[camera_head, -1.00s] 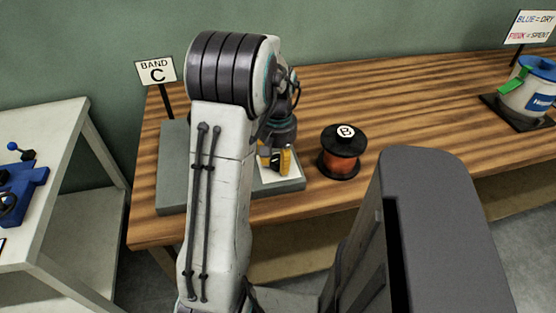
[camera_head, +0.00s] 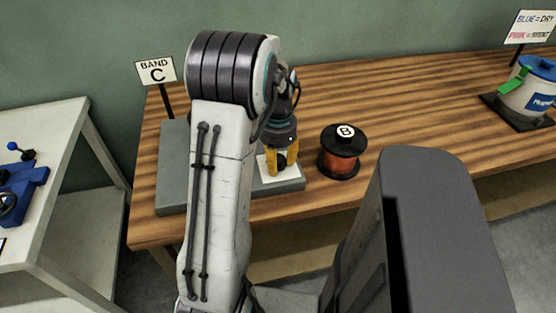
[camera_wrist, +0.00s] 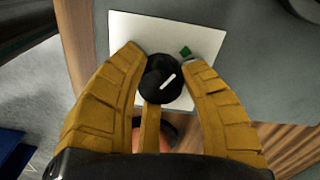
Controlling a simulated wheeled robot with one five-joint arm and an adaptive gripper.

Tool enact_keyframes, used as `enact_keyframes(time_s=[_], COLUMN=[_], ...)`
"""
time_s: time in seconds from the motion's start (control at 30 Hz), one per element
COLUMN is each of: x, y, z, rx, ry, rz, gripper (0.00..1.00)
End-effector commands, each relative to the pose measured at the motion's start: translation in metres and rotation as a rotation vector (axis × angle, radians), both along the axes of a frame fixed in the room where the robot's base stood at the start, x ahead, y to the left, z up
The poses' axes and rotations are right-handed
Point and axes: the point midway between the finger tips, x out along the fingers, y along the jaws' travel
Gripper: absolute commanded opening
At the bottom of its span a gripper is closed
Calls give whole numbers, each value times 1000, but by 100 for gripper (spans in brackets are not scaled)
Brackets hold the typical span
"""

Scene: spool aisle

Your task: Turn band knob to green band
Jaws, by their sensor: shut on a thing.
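The black band knob (camera_wrist: 155,88) stands on a white plate (camera_wrist: 125,25) on the grey box. It has a white pointer line slanting up and right, roughly toward the green band (camera_wrist: 186,51), a small green patch just off the knob's upper right side. My yellow-fingered gripper (camera_wrist: 163,72) is shut around the knob, fingers at its left, right and below. In the head view my gripper (camera_head: 282,158) points down over the white plate (camera_head: 290,179); the green patch does not show there. Other bands cannot be seen; fingers hide part of the plate.
A "BAND C" sign (camera_head: 156,72) stands behind the grey box (camera_head: 172,170). A copper-coloured spool (camera_head: 341,160) labelled B stands close right of my gripper. A blue-lidded container (camera_head: 530,92) is at far right. The wooden bench (camera_head: 410,105) between them is clear.

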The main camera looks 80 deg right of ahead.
Motion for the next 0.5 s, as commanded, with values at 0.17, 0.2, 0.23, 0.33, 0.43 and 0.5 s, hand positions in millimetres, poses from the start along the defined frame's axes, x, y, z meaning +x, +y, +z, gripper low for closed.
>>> enact_keyframes(time_s=[0.17, 0.2, 0.23, 0.33, 0.43, 0.5], x=[0, 0, 0, 0, 0, 0], y=[1, 1, 1, 1, 1, 1], z=[-2, -2, -2, -2, -2, -2], rx=[6, 6, 6, 6, 6, 5], ry=[0, 0, 0, 0, 0, -1], rz=[-70, -80, -88, -105, -115, -118], gripper=[8, 8, 8, 8, 8, 8])
